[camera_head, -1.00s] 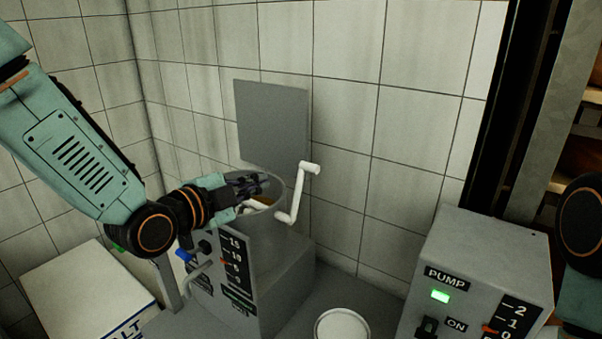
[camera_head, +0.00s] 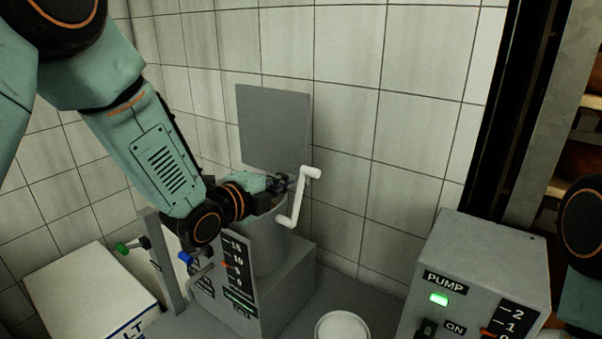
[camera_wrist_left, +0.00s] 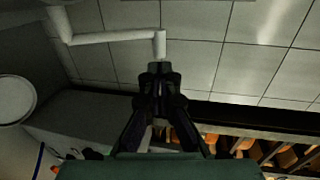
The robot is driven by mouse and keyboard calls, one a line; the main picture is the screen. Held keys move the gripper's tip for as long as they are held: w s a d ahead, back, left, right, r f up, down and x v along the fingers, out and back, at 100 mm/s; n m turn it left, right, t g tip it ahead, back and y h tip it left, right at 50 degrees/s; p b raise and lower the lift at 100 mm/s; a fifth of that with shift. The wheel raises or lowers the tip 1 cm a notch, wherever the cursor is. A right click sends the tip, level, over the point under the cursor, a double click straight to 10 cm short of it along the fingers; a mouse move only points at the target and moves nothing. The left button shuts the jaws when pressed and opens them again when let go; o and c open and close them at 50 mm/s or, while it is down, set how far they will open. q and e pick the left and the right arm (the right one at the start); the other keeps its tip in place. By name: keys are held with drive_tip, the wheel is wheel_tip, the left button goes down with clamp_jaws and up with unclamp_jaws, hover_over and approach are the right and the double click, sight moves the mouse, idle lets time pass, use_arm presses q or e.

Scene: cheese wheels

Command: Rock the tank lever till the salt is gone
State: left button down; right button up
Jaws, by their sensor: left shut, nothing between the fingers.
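The white crank-shaped lever (camera_head: 297,198) stands at the right side of the grey tank (camera_head: 268,240), in front of the tiled wall. My left gripper (camera_head: 284,183) is just left of the lever's upper part. My forearm and gripper hide much of the tank's top. No salt is visible inside the tank. My right gripper is not in view; only part of its arm shows at the right edge.
A grey pump box (camera_head: 480,265) with a green light stands at the right. A white salt box (camera_head: 85,290) is at the lower left. The tank's scale panel (camera_head: 237,275) and blue knob (camera_head: 186,258) are below my left arm. A round white lid (camera_head: 342,326) lies at the bottom.

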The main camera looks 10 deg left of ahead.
sight(308, 172)
use_arm(q)
drive_tip(key=p+x, duration=0.1)
drive_tip(key=x, duration=0.4)
drive_tip(key=shift+w+a, duration=0.15)
drive_tip(key=shift+w, duration=0.05)
drive_tip(key=shift+w+d+f, duration=0.1)
drive_tip(key=shift+w+d, duration=0.25)
drive_tip(key=shift+w, duration=0.15)
drive_tip(key=shift+w+f, duration=0.1)
drive_tip(key=shift+w, duration=0.1)
drive_tip(key=shift+w+d+b, duration=0.35)
drive_tip(key=shift+w+b, duration=0.25)
drive_tip(key=shift+w, duration=0.05)
drive_tip(key=shift+a, duration=0.1)
drive_tip(key=shift+s, duration=0.1)
